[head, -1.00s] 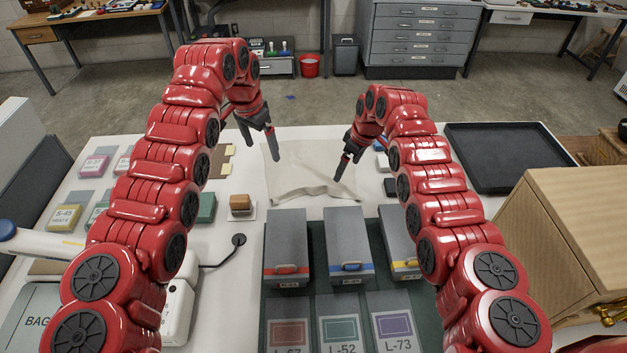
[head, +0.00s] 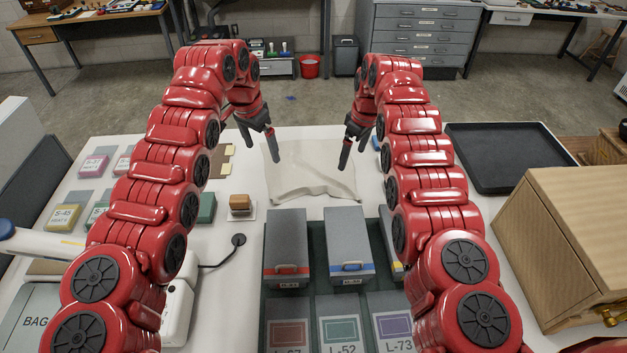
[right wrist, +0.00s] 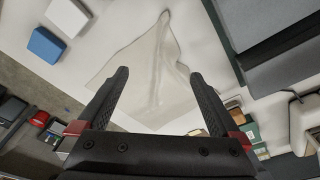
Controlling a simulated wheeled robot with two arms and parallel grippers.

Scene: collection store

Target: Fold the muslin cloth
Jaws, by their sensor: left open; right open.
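The muslin cloth (head: 312,172) is cream-white and lies on the white table beyond the grey boxes, with a raised crease along its near edge. It also shows in the right wrist view (right wrist: 152,80), lying loose with a ridge down its middle. My left gripper (head: 262,150) is open and empty above the cloth's left edge. My right gripper (head: 352,155) is open and empty over the cloth's right side. In the right wrist view its two fingers (right wrist: 160,82) stand wide apart with the cloth below, and nothing is between them.
Grey boxes with coloured labels (head: 286,240) stand just nearer than the cloth. A black tray (head: 505,155) lies at the right, behind a wooden cabinet (head: 575,240). Bare table borders the cloth.

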